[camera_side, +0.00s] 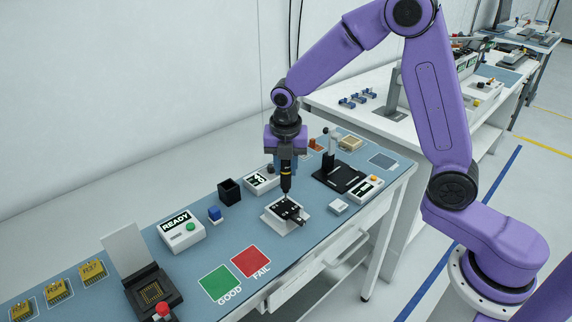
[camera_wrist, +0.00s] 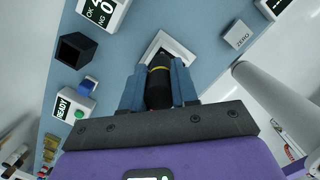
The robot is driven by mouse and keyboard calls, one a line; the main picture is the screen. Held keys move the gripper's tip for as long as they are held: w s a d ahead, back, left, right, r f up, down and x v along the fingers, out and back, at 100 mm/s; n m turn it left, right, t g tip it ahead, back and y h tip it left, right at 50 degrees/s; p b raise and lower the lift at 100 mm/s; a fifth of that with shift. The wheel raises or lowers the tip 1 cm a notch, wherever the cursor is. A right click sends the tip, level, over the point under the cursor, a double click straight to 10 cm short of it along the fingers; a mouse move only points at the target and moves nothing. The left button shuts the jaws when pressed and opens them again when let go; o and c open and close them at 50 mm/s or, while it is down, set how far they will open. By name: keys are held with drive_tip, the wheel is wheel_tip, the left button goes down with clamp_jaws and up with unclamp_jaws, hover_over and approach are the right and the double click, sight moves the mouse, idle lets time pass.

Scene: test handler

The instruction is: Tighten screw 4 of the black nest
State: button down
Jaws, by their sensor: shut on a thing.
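My gripper (camera_side: 287,161) is shut on a black screwdriver (camera_side: 286,182) with a yellow band. The screwdriver points down, upright, and its tip is at or just above the black nest (camera_side: 293,212). The nest sits on a white block (camera_side: 277,222) on the blue bench mat. In the wrist view, the blue fingers (camera_wrist: 158,75) flank the screwdriver (camera_wrist: 159,92), which hides most of the nest. A white edge of the block (camera_wrist: 148,50) shows beyond it. I cannot tell the screw numbers or whether the tip touches a screw.
A black stand (camera_side: 338,178) is behind right, a small ZERO block (camera_side: 338,206) right. Green GOOD (camera_side: 220,284) and red FAIL (camera_side: 251,262) areas are empty.

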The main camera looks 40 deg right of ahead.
drive_tip(key=shift+r, duration=1.95)
